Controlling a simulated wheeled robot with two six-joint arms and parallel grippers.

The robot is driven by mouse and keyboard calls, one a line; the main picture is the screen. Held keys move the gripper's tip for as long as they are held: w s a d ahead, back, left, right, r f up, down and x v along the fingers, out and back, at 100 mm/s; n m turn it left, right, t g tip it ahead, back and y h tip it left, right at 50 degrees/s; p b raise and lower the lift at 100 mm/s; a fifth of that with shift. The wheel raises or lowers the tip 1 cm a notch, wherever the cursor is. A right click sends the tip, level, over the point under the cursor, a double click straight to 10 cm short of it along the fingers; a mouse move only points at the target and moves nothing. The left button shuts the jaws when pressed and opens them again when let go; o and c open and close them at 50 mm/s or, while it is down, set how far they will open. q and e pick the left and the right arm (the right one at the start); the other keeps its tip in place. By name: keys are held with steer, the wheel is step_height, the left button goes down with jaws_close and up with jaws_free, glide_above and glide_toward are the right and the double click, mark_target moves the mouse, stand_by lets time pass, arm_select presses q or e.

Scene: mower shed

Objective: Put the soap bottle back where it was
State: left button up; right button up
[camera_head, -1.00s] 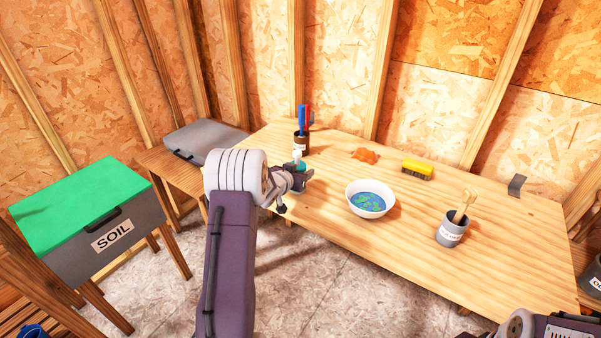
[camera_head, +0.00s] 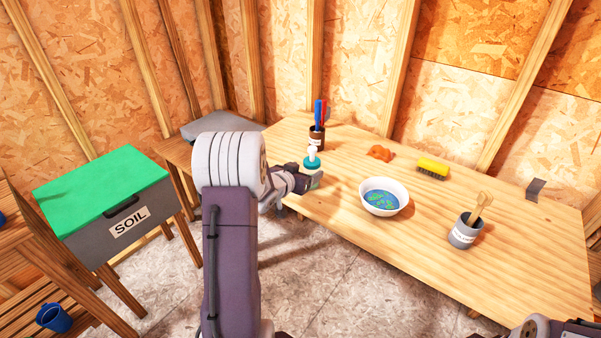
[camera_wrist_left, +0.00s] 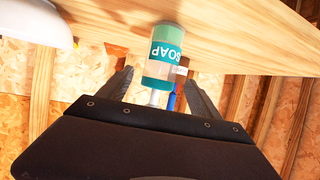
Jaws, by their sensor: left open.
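The soap bottle (camera_head: 312,162), teal with a white pump, stands on the wooden table (camera_head: 420,240) near its left end. My left gripper (camera_head: 308,181) is right beside it, on the near side.
A dark cup with blue and red handles (camera_head: 317,138) stands just behind the bottle. A white bowl (camera_head: 384,197), an orange lump (camera_head: 380,153), a yellow brush (camera_head: 433,168) and a grey pot (camera_head: 465,231) are to the right. A green-lidded SOIL box (camera_head: 105,195) stands left.

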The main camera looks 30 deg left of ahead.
arm_select(q)
steer(key=s+d+f+g, duration=0.2)
steer(key=s+d+g, duration=0.2)
steer(key=s+d, duration=0.2)
steer(key=s+d+f+g+h, duration=0.1)
steer(key=s+d+f+g, duration=0.2)
steer(key=s+d, duration=0.4)
steer(key=s+d+f+g, duration=0.3)
steer(key=s+d+g, duration=0.2)
steer(key=s, duration=0.8)
steer(key=shift+s+d+m, duration=0.2)
steer(key=shift+d+m, duration=0.2)
steer(key=shift+d, duration=0.45)
step_height(320, 180, up, 11)
steer(key=p, duration=1.1)
steer(key=shift+p, duration=0.3)
